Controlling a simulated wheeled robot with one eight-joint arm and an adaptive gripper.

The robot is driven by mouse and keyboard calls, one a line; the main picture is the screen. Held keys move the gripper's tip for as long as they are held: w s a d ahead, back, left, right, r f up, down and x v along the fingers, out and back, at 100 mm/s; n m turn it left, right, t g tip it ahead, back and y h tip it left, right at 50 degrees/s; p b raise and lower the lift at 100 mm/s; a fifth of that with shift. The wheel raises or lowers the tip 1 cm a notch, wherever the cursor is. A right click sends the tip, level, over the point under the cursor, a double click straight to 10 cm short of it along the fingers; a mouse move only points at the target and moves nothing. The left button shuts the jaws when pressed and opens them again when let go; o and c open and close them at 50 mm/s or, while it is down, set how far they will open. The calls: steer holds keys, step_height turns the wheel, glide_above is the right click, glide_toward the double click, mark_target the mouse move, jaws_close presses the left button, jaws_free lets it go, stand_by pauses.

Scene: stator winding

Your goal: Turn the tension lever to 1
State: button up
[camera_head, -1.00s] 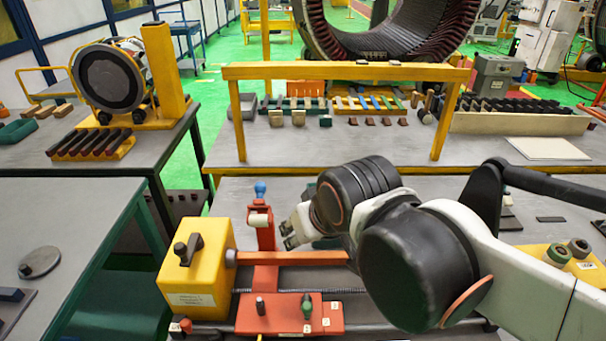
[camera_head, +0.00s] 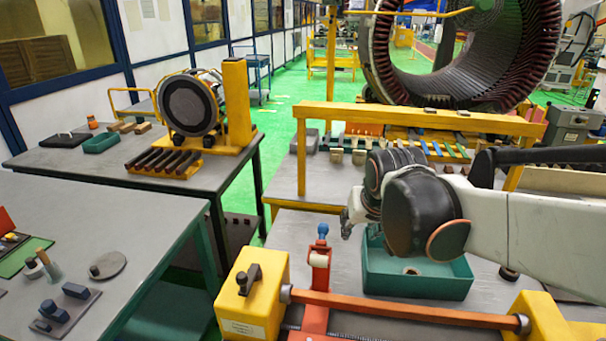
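The winding machine stands at the bottom centre, with a yellow end block (camera_head: 245,300) bearing a black handle (camera_head: 248,279). An orange-red bar (camera_head: 400,310) runs right from this block to another yellow block (camera_head: 545,318). A red upright (camera_head: 319,275) with a white roller and a blue knob (camera_head: 322,231) stands behind the bar. I cannot tell whether this is the tension lever; no number marks show. The machine's front is cut off below. My gripper (camera_head: 348,223) is right of the blue knob in the picture, apart from it. Its fingers are small and partly hidden by my arm.
A green open box (camera_head: 415,282) stands behind the bar, under my arm. A yellow frame (camera_head: 420,115) spans the bench behind. On the left bench are a round disc (camera_head: 108,265) and a small block fixture (camera_head: 65,308). Green floor lies between the benches.

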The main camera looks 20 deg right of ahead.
steer(key=w+d+f, duration=0.5)
steer(key=d+f, duration=0.1)
steer(key=d, duration=0.3)
steer(key=shift+m+g, duration=0.4)
